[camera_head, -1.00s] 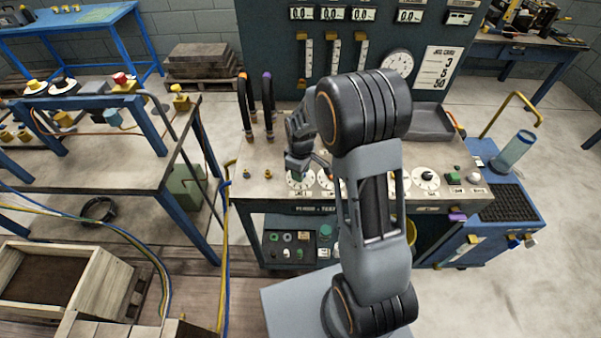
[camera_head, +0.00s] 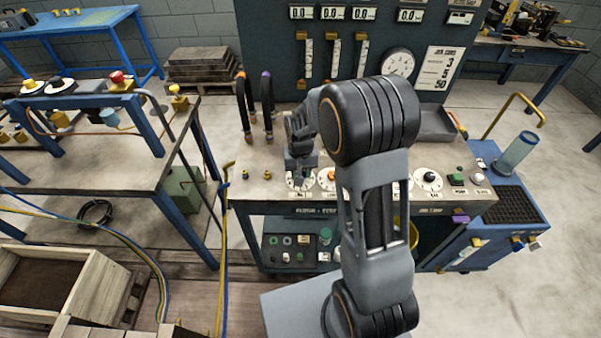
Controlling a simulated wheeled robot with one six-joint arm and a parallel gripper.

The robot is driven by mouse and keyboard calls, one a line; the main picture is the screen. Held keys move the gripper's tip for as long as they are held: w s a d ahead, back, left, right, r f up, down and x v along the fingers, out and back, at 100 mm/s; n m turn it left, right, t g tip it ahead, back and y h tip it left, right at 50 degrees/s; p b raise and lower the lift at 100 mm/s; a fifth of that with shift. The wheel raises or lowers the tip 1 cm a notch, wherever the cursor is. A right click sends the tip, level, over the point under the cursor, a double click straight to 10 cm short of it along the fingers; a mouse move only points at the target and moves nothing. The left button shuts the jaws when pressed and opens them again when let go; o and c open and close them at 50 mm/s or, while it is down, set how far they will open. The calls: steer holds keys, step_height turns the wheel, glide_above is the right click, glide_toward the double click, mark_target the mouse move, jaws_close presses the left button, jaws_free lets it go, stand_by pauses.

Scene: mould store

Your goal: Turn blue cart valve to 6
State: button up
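The blue cart (camera_head: 330,210) stands in the middle with a row of round white dials on its grey top. The leftmost dial (camera_head: 300,184) lies directly under my gripper (camera_head: 301,178), which points down at it; the knob there is hidden by the gripper. I cannot tell whether the fingers touch or grip it. Part of a dial with an orange centre (camera_head: 327,178) shows just to the right. My arm hides the dials between. The numbers on the dials are too small to read.
A tall panel (camera_head: 285,60) with digital displays, yellow-topped slides and a round gauge (camera_head: 398,64) rises behind the cart top. Two upright hoses (camera_head: 244,105) stand left of my gripper. A green button (camera_head: 456,179) is at the right. A work table (camera_head: 100,165) stands at left.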

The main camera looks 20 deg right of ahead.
steer(key=m, duration=0.5)
steer(key=shift+m+b, duration=0.3)
steer(key=shift+b, duration=0.05)
steer(key=m, duration=0.4)
steer(key=shift+m, duration=0.7)
steer(key=o, duration=0.9)
step_height(320, 180, up, 14)
steer(key=shift+f, duration=0.1)
stand_by(0.4)
